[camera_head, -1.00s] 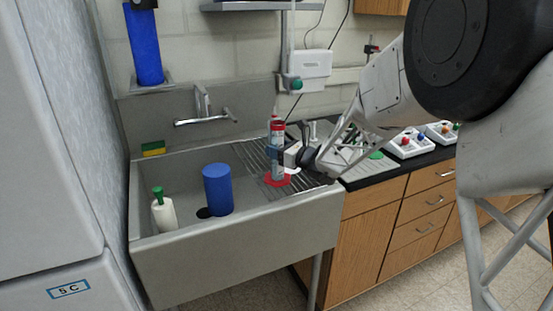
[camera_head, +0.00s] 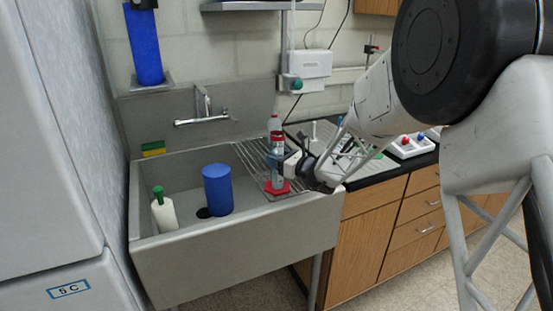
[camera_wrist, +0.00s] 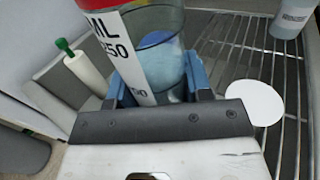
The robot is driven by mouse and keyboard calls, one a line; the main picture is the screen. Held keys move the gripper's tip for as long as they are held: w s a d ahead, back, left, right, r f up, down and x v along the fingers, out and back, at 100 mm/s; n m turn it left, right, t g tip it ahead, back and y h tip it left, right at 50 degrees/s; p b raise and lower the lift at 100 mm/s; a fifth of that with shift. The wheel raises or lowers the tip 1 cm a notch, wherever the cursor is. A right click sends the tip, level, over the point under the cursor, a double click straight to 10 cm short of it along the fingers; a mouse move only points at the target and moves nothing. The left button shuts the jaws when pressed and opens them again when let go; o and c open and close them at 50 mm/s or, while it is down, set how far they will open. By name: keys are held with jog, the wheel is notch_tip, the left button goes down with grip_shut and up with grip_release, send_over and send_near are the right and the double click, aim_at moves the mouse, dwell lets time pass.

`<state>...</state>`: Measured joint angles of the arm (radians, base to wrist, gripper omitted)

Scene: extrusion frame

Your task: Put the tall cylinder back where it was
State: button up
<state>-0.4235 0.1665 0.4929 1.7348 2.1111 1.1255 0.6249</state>
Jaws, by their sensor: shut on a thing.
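The tall cylinder (camera_head: 278,174) is a clear, upright measuring cylinder with a red band near the top and a red hexagonal base. It stands over the wire drainboard at the sink's right side. My gripper (camera_head: 274,159) reaches it from the right and is shut around its body. In the wrist view the cylinder (camera_wrist: 152,55) shows a white scale strip and red upper part between my blue fingers (camera_wrist: 160,88). Its base is hidden in that view. I cannot tell whether the base fully rests on the rack.
The sink (camera_head: 235,240) holds a blue cylinder (camera_head: 217,190) and a white bottle with a green cap (camera_head: 163,212). A faucet (camera_head: 203,112) and sponge (camera_head: 153,148) are behind. In the wrist view a grey bottle (camera_wrist: 290,18) and white disc (camera_wrist: 253,102) are by the rack.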

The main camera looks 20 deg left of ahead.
jog(key=shift+f, duration=0.1)
jog(key=o, duration=1.3)
jog(key=shift+o, duration=0.2)
jog(key=shift+d, duration=0.1)
jog(key=v, duration=1.1)
jog(key=shift+d, duration=0.4)
jog(key=shift+s, duration=0.15)
